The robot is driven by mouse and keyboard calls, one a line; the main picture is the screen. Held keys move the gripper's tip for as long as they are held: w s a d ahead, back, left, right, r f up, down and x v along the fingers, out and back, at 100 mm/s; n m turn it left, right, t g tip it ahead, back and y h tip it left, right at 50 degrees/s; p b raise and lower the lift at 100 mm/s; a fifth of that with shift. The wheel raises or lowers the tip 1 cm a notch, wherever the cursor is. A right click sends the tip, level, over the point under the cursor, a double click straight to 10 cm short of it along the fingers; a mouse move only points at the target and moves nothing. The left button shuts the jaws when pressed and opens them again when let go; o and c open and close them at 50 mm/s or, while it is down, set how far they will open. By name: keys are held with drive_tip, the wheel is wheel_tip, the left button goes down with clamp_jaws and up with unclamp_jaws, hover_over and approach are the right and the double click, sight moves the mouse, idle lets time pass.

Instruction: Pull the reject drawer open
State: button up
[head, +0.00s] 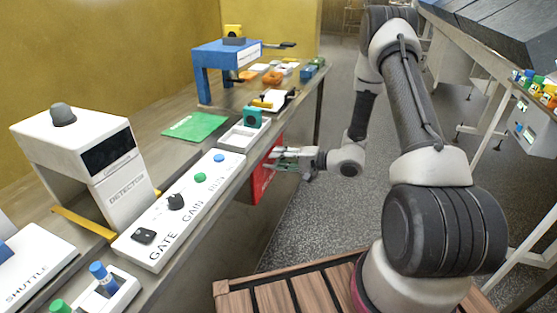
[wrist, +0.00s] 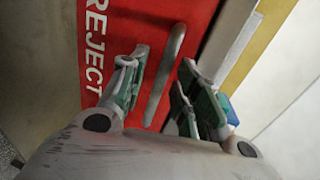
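The reject drawer has a red front (head: 263,178) set into the bench's side, below the tabletop. In the wrist view its red front (wrist: 120,30) carries white REJECT lettering and a grey bar handle (wrist: 168,68). My gripper (head: 283,159) is at the drawer front in the head view. In the wrist view my gripper (wrist: 163,65) is open, one green-padded finger on each side of the handle. Gaps show between the handle and both fingers. The handle's lower end is close to my gripper's body. Whether the drawer stands slightly out is unclear.
On the bench are a white detector (head: 85,150), a GATE/GAIN control panel (head: 185,210), a green mat (head: 195,126) and a blue stand (head: 215,75). The grey floor (head: 320,215) beside the bench is clear. Another bench with coloured items stands at the right.

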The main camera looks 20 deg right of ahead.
drive_tip(key=shift+w+a+f, duration=0.1)
drive_tip(key=shift+w+a, duration=0.05)
drive_tip(key=shift+a, duration=0.05)
drive_tip(key=shift+c, duration=0.2)
clamp_jaws()
drive_tip(key=f+v, duration=0.2)
drive_tip(key=v, duration=0.8)
drive_tip(key=f+v, duration=0.2)
drive_tip(key=v, duration=0.9)
drive_tip(key=shift+s+d+f, duration=0.2)
drive_tip(key=shift+s+d, duration=0.2)
drive_tip(key=shift+d, duration=0.1)
